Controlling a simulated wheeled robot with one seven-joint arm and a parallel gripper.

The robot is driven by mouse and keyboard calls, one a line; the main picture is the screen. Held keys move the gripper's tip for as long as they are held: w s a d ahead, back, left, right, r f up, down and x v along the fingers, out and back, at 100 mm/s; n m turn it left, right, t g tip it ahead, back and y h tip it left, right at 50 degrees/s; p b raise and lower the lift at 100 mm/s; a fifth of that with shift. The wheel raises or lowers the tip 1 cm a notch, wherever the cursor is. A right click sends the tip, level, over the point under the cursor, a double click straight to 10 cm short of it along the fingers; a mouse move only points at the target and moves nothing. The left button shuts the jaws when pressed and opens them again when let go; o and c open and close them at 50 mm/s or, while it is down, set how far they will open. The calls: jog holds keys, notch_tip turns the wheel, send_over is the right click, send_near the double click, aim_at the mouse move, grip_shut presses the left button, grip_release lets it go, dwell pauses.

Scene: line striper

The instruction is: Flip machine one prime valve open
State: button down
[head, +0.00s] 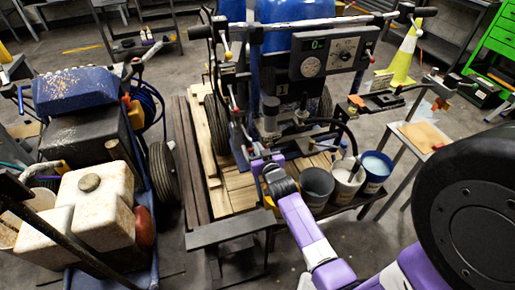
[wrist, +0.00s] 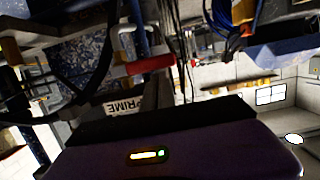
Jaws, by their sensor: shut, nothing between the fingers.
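Machine one (head: 283,88), a striper with a black panel marked with a single stroke, stands on the wooden pallet at centre. In the wrist view a red-handled lever (wrist: 150,65), apparently the prime valve, lies nearly level above a white PRIME label (wrist: 124,107). The label is partly covered. My gripper (head: 262,163) is low at the machine's front, at the end of my purple arm. It is shut and empty; its fingers are hard to make out. In the wrist view its purple body fills the bottom. I cannot tell whether it touches the lever.
Several buckets (head: 318,183) stand right of my gripper on a dark shelf. A second machine with a dirty white tank (head: 92,200) stands at left. A small side table (head: 424,136), a yellow cone (head: 405,55) and a green cabinet (head: 492,45) are at right.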

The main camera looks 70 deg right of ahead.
jog(key=shift+f+b, duration=0.15)
jog(key=shift+b, duration=0.15)
jog(key=shift+w+a+f+n+b, duration=0.1)
jog(key=shift+n+b, duration=0.2)
jog(key=shift+b, duration=0.2)
jog(key=shift+f, duration=0.1)
jog(key=s+d+f+n+g+h+b, duration=0.2)
jog(key=f+n+b, duration=0.7)
jog(key=b, duration=1.3)
jog(key=shift+s+d+n+h, duration=0.45)
jog(key=shift+n+h, duration=0.75)
jog(key=shift+n, duration=1.2)
jog(key=shift+s+f, duration=0.1)
jog(key=shift+s, duration=0.1)
